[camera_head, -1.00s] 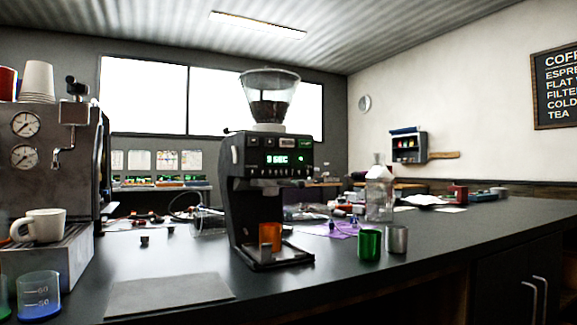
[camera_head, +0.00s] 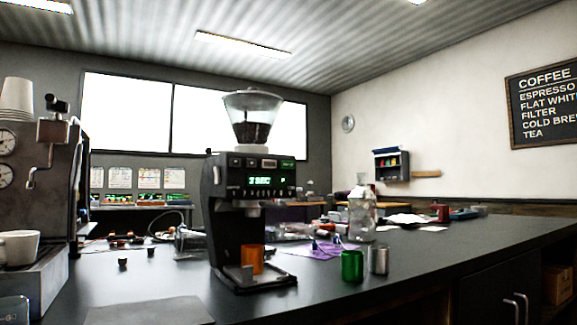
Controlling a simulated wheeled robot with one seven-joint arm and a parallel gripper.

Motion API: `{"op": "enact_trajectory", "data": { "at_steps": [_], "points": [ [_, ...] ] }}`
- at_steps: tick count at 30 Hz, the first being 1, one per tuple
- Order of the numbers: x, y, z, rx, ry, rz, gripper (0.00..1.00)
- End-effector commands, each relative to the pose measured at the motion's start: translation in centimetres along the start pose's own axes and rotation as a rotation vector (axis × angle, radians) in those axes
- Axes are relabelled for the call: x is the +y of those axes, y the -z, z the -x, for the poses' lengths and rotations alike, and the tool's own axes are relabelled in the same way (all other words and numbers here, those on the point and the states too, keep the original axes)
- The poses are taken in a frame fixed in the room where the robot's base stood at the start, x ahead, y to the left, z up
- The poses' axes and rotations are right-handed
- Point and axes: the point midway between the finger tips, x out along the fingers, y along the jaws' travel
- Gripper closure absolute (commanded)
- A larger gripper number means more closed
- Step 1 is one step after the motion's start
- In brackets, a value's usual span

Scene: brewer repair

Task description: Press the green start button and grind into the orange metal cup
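The black coffee grinder (camera_head: 225,220) stands upright on the dark counter, with a clear hopper (camera_head: 252,108) of dark beans on top. Its lit display (camera_head: 260,180) shows green text that seems to read "3 SEC". A small green patch (camera_head: 287,163) shows at the upper right of its front; I cannot tell whether it is the start button. A row of small controls runs below the display. The orange metal cup (camera_head: 252,262) stands upright on the grinder's base, below the head. Its inside is hidden. My gripper is not in view.
A green cup (camera_head: 352,266) and a grey metal cup (camera_head: 378,260) stand right of the grinder, with a clear bottle (camera_head: 361,214) behind. An espresso machine (camera_head: 40,195) with a white cup (camera_head: 18,247) is at left. The right counter is mostly clear.

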Motion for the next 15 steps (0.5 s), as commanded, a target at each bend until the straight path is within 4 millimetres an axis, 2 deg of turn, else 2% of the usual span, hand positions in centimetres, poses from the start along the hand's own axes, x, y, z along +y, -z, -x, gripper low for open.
{"op": "enact_trajectory", "data": {
  "at_steps": [1,6,15],
  "points": [
    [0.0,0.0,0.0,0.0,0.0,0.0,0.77],
    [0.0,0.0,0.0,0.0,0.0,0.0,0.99],
    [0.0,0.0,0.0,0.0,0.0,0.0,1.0]
  ]
}}
